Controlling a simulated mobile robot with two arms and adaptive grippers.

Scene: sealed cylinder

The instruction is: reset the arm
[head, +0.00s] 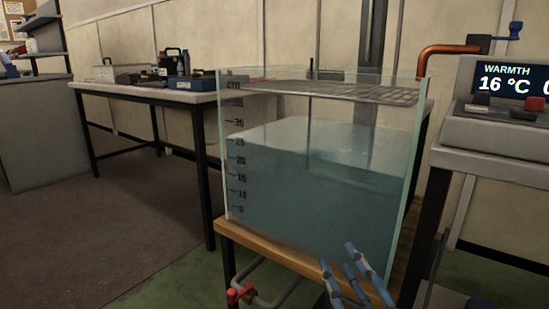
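My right gripper (339,257) is at the bottom of the head view, right of centre, in front of the wooden stand of the glass water tank (320,200). Its blue fingers point up and stand apart, with a gap between the tips. I see nothing held between them. The wrist and most of the arm are cut off by the lower edge. My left gripper is not in view.
The tank holds water and has a wire rack (365,92) near its top. A red valve (238,293) is below. A workbench (200,97) stands behind left; floor is free left.

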